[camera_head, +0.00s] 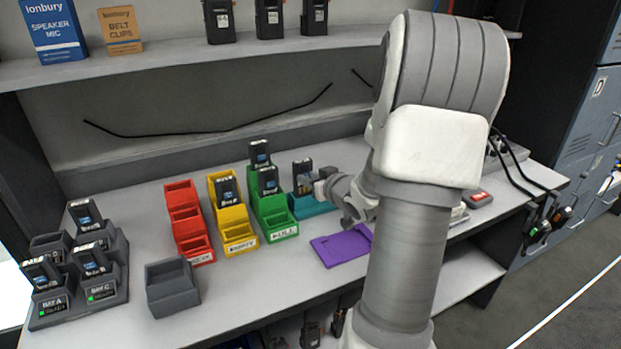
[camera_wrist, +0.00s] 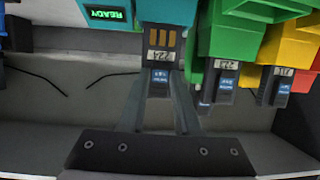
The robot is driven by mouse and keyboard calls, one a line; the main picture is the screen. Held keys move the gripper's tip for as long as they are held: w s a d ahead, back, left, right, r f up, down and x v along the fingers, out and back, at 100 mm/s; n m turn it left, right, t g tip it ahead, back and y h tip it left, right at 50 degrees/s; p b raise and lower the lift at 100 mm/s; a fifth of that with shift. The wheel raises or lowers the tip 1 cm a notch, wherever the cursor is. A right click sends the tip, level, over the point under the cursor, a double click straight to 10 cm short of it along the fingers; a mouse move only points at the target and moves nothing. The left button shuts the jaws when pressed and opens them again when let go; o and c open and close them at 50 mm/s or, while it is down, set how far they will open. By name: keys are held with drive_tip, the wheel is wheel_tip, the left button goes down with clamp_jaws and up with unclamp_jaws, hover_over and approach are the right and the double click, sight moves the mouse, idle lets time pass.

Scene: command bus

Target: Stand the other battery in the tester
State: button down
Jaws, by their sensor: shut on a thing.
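My gripper (camera_head: 316,186) is shut on a dark battery (camera_head: 302,169) above the teal tester (camera_head: 318,210). In the wrist view, whose picture is upside down, the battery (camera_wrist: 160,57) sits between my fingers (camera_wrist: 160,84), with its label and contact strips showing. Its contact end meets the teal body of the tester (camera_wrist: 165,12) in that view; I cannot tell whether it is seated. The tester's green display (camera_wrist: 106,15) reads READY. My arm hides part of the bench to the right of the tester.
Green bins (camera_head: 280,228) with batteries stand close left of the tester. Yellow bins (camera_head: 238,238) hold a battery; red bins (camera_head: 186,215) look empty. A charger (camera_head: 105,290) with several batteries and a grey bin (camera_head: 172,289) are further left. A purple tray (camera_head: 342,247) lies in front.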

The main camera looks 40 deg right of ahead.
drive_tip(key=shift+f+b, duration=0.9)
drive_tip(key=shift+f, duration=0.4)
drive_tip(key=shift+f, duration=0.25)
drive_tip(key=c, duration=0.5)
unclamp_jaws()
drive_tip(key=shift+b+v, duration=0.35)
drive_tip(key=shift+v, duration=8.35)
